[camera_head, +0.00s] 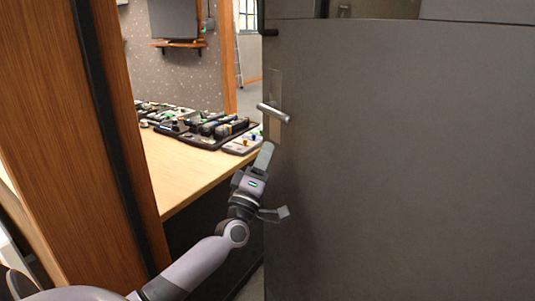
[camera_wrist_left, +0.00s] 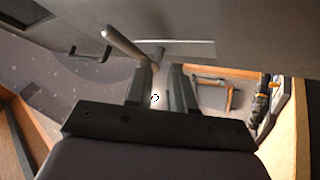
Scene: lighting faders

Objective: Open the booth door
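The grey booth door (camera_head: 400,150) fills the right of the head view, with an open gap between its left edge and the wooden frame. Its metal lever handle (camera_head: 273,112) sits on a pale plate near that edge. My left gripper (camera_head: 268,148) is just below the handle. In the left wrist view the lever (camera_wrist_left: 122,42) runs to the tips of the gripper's two fingers (camera_wrist_left: 163,75). The fingers stand a little apart with a lit gap between them. Whether they touch the lever is hard to tell. My right gripper is out of view.
The wooden door frame (camera_head: 145,190) stands on the left. Through the gap, a wooden table (camera_head: 185,177) carries black control boards (camera_head: 213,130). A dark screen (camera_head: 174,18) hangs on the speckled wall behind. Floor shows farther back.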

